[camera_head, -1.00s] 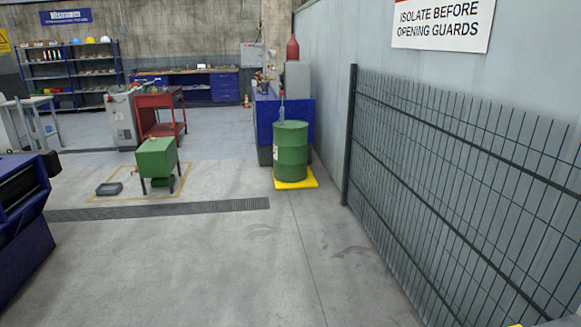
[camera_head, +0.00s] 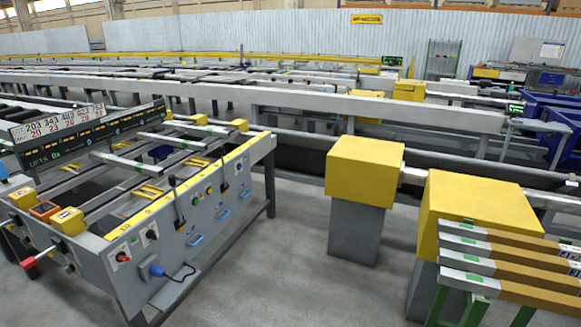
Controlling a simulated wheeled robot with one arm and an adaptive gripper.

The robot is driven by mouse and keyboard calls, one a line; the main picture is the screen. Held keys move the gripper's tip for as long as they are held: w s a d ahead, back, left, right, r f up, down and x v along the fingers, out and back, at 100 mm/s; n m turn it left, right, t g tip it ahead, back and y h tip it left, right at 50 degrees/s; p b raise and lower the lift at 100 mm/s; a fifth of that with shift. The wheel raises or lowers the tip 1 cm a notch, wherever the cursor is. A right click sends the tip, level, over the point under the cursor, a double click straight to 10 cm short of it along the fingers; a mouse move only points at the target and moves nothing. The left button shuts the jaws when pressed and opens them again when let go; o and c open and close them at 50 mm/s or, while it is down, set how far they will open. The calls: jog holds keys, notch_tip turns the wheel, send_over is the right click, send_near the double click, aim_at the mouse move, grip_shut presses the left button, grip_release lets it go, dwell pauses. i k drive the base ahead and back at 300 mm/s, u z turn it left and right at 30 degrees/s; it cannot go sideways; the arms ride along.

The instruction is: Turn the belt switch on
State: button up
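The runout table (camera_head: 255,150) stands at the left, with a grey side panel (camera_head: 150,245) that faces me at a slant. My gripper is not in view.
Two yellow-topped grey pedestals (camera_head: 363,170) stand right of the table. Grey floor (camera_head: 290,270) is clear between the table and the nearer pedestal. A number display (camera_head: 90,130) sits on the table.

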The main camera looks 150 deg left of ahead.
aim_at(121, 256)
jog(key=u, duration=5.8)
jog(key=i, duration=1.95)
jog(key=u, duration=0.45)
jog(key=k, duration=0.7)
jog(key=u, duration=0.45)
